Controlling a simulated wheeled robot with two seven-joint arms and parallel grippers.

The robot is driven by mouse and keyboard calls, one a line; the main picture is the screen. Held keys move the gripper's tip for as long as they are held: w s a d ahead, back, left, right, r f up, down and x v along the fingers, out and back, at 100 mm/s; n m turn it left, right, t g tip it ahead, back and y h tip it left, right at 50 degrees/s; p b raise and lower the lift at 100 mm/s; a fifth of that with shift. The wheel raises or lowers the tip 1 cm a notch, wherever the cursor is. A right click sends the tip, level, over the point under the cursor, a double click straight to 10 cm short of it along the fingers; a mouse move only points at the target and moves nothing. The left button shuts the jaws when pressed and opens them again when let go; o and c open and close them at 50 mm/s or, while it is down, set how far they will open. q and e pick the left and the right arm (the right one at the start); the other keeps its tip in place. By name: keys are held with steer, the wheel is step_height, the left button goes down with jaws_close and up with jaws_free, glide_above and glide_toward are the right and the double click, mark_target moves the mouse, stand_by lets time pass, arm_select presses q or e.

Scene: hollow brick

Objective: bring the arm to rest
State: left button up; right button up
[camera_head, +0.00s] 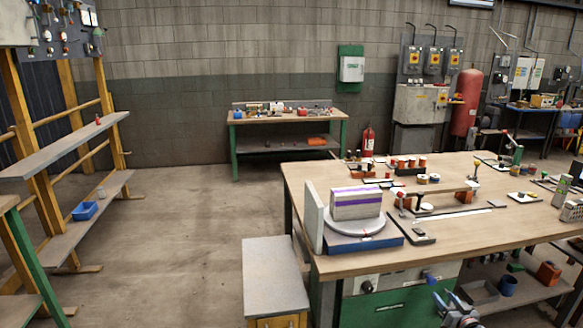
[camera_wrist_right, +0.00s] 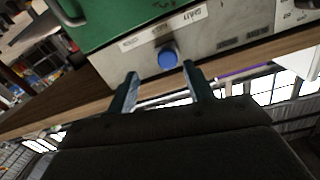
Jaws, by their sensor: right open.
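My right gripper (camera_head: 452,303) is low in front of the workbench (camera_head: 470,235), near the bottom edge of the head view. In the right wrist view its two fingers (camera_wrist_right: 162,88) stand apart with nothing between them. Beyond the fingertips is a blue knob (camera_wrist_right: 168,58) on the bench's grey front panel; the fingers look apart from it. The knob also shows in the head view (camera_head: 428,276). A pale brick (camera_head: 356,197) with purple bands sits on a round grey turntable (camera_head: 354,226) on the bench. My left gripper is not in view.
A green cabinet front (camera_head: 385,306) lies under the bench top. A grey-topped stand (camera_head: 272,275) is at the bench's left. Small parts and fixtures (camera_head: 420,204) cover the bench. Open floor (camera_head: 185,235) lies to the left, before wooden shelves (camera_head: 75,150).

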step_height(320, 180, down, 4)
steer(key=d+g+h, duration=0.2)
steer(key=g+h, duration=0.1)
steer(key=s+a+r+n+g+y, duration=0.1)
steer(key=s+a+r+n+g, duration=0.3)
steer(key=s+a, duration=1.65)
steer(key=s+a+r+g+y, duration=0.15)
steer(key=s+a+g, duration=0.45)
steer(key=s+a, duration=1.45)
steer(key=s+a+f+g+y, duration=0.1)
steer(key=s+a+f+g, duration=0.1)
steer(key=s+a+f, duration=0.2)
steer(key=shift+s+a, duration=1.1)
steer(key=shift+a, duration=0.15)
